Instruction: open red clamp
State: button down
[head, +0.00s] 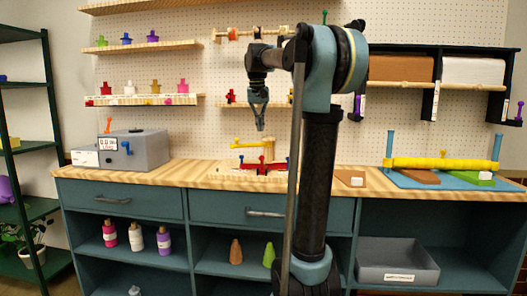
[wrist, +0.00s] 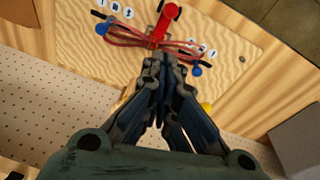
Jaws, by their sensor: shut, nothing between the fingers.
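A red upright piece (wrist: 168,16), likely the red clamp's handle, shows at the top of the wrist view on a pale wooden board (wrist: 222,30). Reddish cords or stems spread to both sides of it, with a blue knob (wrist: 107,28) on the left and another on the right. In the head view the board area shows small red parts (head: 262,160) on the bench below my gripper (head: 260,126). In the wrist view my gripper (wrist: 163,62) has its fingertips together, empty, just short of the red piece. Whether it touches anything is unclear; the fingers hide part of the board.
A yellow bar (head: 250,145) stands by the board. A grey box (head: 135,150) sits on the bench at left. A blue mat (head: 400,180) with a yellow roller (head: 440,162) lies at right. Pegboard shelves (head: 150,99) hang behind.

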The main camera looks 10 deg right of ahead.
jog(key=shift+w+a+r, duration=0.25)
jog(key=shift+w+r, duration=0.5)
jog(key=shift+w, duration=0.2)
jog(key=shift+d, duration=0.1)
jog(key=shift+s+d+f, duration=0.1)
jog(key=shift+s+f, duration=0.3)
jog(key=shift+f, duration=1.5)
jog(key=shift+s+d+f, duration=0.1)
jog(key=shift+s+f, duration=0.25)
jog(key=shift+f, duration=1.55)
jog(key=shift+s+d+f, duration=0.1)
jog(key=shift+s+f, duration=0.3)
jog(key=shift+f, duration=1.5)
